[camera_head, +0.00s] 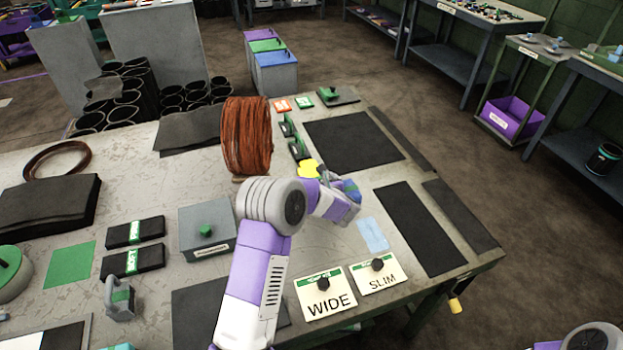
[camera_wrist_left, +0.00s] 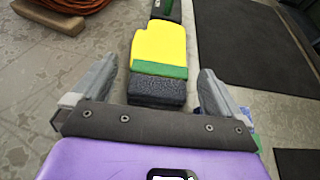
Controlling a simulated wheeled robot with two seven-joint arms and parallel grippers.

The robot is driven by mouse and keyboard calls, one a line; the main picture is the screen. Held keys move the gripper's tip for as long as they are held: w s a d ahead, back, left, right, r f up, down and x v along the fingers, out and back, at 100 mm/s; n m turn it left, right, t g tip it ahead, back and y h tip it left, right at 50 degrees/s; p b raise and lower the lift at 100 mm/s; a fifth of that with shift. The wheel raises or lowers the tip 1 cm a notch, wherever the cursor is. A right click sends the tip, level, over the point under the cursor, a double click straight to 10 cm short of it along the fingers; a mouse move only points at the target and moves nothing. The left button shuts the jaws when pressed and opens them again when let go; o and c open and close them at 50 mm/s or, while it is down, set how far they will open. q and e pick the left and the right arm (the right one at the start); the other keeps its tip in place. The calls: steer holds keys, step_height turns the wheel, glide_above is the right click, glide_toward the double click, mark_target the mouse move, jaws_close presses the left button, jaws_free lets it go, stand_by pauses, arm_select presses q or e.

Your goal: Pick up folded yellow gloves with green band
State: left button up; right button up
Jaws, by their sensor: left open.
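The folded yellow gloves (camera_wrist_left: 160,44) with a green band (camera_wrist_left: 160,70) and a dark grey cuff end (camera_wrist_left: 157,90) lie on the table, ahead of my left gripper (camera_wrist_left: 157,95) in the left wrist view. The gripper is open, with one finger on each side of the cuff end, and nothing is shut in it. In the head view the yellow gloves (camera_head: 309,169) show only in part behind my left gripper (camera_head: 352,196). I cannot tell whether the fingers touch them. My right gripper is not in view.
A copper-coloured wire spool (camera_head: 247,137) stands left of the gloves. Dark mats (camera_head: 352,141) lie to the right and behind. A light blue cloth (camera_head: 372,235) and the WIDE (camera_head: 325,303) and SLIM (camera_head: 381,283) signs lie nearer the front edge.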

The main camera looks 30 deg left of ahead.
mark_target(312, 175)
arm_select(q)
steer(key=shift+b+x, duration=0.6)
steer(key=shift+x, duration=2.15)
steer(key=shift+r, duration=0.15)
steer(key=c, duration=1)
